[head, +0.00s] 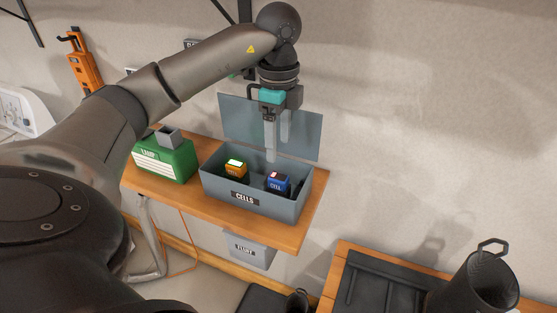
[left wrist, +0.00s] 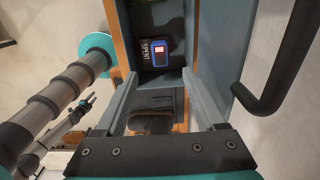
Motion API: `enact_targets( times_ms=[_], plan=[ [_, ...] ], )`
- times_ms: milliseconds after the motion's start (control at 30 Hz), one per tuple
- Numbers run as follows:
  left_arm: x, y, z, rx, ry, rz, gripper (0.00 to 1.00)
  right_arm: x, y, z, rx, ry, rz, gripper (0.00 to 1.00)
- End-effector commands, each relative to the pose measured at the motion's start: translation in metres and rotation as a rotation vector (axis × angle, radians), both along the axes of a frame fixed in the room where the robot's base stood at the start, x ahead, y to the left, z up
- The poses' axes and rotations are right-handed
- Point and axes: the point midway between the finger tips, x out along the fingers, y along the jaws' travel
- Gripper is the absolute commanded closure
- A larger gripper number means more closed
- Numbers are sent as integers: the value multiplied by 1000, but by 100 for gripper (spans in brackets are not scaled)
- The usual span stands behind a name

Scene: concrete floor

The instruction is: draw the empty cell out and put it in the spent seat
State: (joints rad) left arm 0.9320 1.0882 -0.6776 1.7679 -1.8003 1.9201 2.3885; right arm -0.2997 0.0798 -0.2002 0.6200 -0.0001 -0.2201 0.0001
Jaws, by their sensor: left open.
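A blue cell (head: 278,183) with a red-lit top stands in the right part of the open grey box marked CELLS (head: 228,189). In the left wrist view the blue cell (left wrist: 159,52) stands right beside the word SPENT; I cannot tell how deep it sits. An orange cell (head: 235,169) with a green-lit top stands in the left part of the box. My left gripper (head: 277,152) points down above the box, open and empty, its fingers apart from both cells. It also shows in the left wrist view (left wrist: 158,88).
A grey bin (head: 250,250) hangs below. A bench with a dark bucket (head: 478,285) is at the lower right.

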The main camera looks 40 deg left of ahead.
Motion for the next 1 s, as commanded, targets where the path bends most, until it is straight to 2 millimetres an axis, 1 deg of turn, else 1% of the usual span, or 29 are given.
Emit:
enact_targets(
  times_ms=[33, 100, 200, 300, 500, 1000],
  plan=[
    [1, 0, 14, 0, -5, 0, 28, 0, 0, 1, 0, 0, 0, 59],
    [1, 0, 28, -1, -6, 1, 28, 0, 0, 2, 0, 0, 0, 59],
    [0, 0, 42, 1, -2, 0, 28, 0, 0, 7, 0, 0, 0, 59],
    [0, 0, 50, 1, -2, 0, 28, 0, 0, 10, 0, 0, 0, 59],
    [0, 0, 55, 0, 0, 0, 28, 0, 0, 12, 0, 0, 0, 59],
    [0, 0, 54, 0, 1, 0, 28, 0, 0, 11, 0, 0, 0, 59]
  ],
)
